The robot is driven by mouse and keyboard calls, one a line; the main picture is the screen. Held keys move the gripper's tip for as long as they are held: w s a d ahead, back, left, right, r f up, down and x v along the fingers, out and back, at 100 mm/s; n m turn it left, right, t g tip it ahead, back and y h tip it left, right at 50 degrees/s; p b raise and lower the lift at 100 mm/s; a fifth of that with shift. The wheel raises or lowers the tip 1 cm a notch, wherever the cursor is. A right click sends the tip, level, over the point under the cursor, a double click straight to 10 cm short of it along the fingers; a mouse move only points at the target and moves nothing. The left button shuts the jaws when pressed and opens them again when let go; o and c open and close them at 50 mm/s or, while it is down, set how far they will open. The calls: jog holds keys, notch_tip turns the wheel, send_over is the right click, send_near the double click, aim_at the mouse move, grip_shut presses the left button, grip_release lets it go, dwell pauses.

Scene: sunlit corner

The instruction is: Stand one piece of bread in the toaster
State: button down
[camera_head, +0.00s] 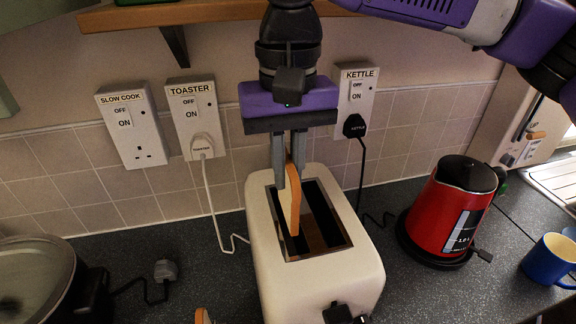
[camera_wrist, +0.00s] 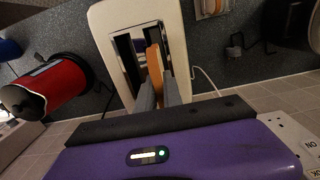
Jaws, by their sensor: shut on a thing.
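A slice of bread (camera_head: 291,204) stands upright, seen nearly edge-on, at the left part of the toaster's slot opening. The white toaster (camera_head: 320,281) sits on the counter, its long side running away from me. My gripper (camera_head: 288,183) points down above the toaster and is shut on the upper far part of the bread. In the wrist view the bread (camera_wrist: 155,66) is between the fingers and over the slot area of the toaster (camera_wrist: 177,45). How deep its lower edge sits in the slot is hard to tell. Another bread piece (camera_head: 203,316) shows partly at the bottom edge.
A red kettle (camera_head: 447,215) stands right of the toaster, with a blue mug (camera_head: 549,262) farther right. A lidded cooker (camera_head: 38,280) is at the left. Sockets and a tiled wall are behind; a wooden shelf (camera_head: 200,12) is above. Cords lie on the counter.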

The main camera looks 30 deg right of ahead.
aim_at(287, 194)
jog(key=shift+f+b, duration=1)
jog(key=shift+f, duration=1.45)
jog(key=c, duration=1.4)
grip_release()
jog(key=shift+r, duration=0.1)
notch_tip(287, 194, up, 8)
jog(key=shift+f, duration=0.2)
